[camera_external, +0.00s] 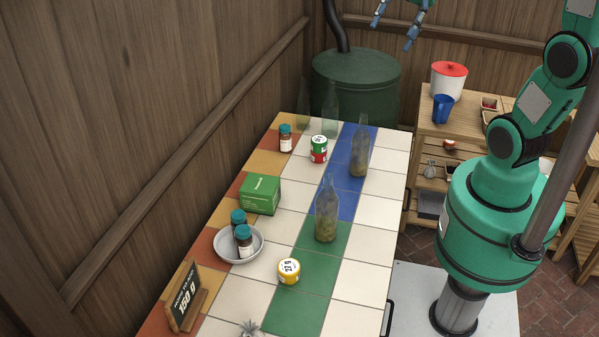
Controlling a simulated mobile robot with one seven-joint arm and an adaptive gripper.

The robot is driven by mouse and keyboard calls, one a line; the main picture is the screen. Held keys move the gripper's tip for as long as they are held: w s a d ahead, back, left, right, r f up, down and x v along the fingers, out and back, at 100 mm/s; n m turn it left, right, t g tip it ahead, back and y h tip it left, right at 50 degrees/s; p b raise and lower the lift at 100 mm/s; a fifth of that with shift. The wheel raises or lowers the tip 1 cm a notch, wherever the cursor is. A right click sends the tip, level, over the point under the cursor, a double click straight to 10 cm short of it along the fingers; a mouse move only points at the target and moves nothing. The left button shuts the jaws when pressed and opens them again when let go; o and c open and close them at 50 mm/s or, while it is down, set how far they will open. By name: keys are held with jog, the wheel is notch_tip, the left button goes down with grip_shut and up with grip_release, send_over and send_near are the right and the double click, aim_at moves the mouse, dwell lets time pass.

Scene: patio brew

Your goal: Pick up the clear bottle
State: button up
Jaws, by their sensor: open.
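Several see-through bottles stand upright on the tiled table. Two look empty at the far end: one clear bottle (330,112) and, to its left, another clear bottle (303,108) that is faint against the wall. A bottle with brownish contents (359,155) stands on the blue tiles. A bottle with yellow-green contents (326,219) stands nearer, by the green tiles. I cannot tell which one is meant. My gripper (394,27) is open and empty at the top of the picture, well apart from the bottles; its upper part is cut off.
On the tiled table (376,271) are a red-green can (319,149), a brown jar (285,138), a green box (260,194), a bowl (219,248) with two jars, a yellow can (289,271) and a sign (184,298). A green barrel (354,82) stands behind.

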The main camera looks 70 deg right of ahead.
jog(key=s+d+r+m+t+y, duration=0.1)
jog(key=d+m+t, duration=0.25)
jog(key=d, duration=0.55)
jog(key=s+d+r+m+t+y, duration=0.1)
jog(key=d+r+m+t, duration=0.15)
jog(key=d+m, duration=0.4)
jog(key=n, duration=0.2)
send_near(361, 144)
jog(key=s+d+f, duration=0.3)
jog(key=d+f, duration=0.1)
jog(key=d, duration=0.1)
jog(key=shift+b, duration=0.3)
jog(key=b+x, duration=0.1)
jog(key=x, duration=0.7)
jog(key=shift+w+a, duration=0.2)
jog(key=shift+w, duration=0.05)
jog(key=shift+a, duration=0.1)
